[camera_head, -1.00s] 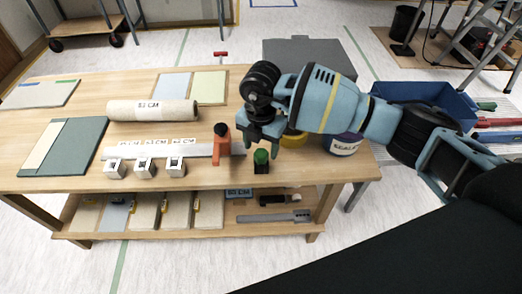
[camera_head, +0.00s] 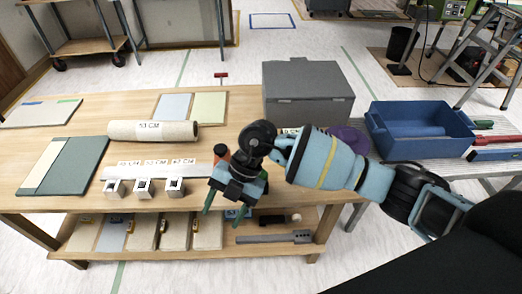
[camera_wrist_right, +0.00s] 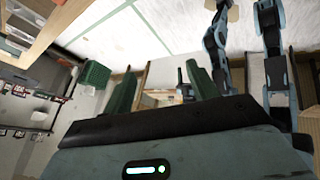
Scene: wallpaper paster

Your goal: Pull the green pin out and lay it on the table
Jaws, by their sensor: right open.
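My right gripper (camera_head: 226,206) is open over the front edge of the wooden table (camera_head: 85,196), its two dark green fingers spread and pointing down. The fingers also show apart in the right wrist view (camera_wrist_right: 162,88), with nothing clearly held between them. I cannot make out the green pin now; the gripper covers the area of the table's front edge where a green cap on a black base stood earlier. A ribbed green object (camera_wrist_right: 95,73) shows left of the fingers in the wrist view; I cannot tell what it is. My left gripper is not in view.
An orange-red tool (camera_head: 221,152) stands close behind the gripper. Several small white blocks (camera_head: 144,188), a label strip (camera_head: 150,171) and a paper roll (camera_head: 153,131) lie left. A grey box (camera_head: 307,90) and a blue bin (camera_head: 420,125) are right. The table front has bare wood.

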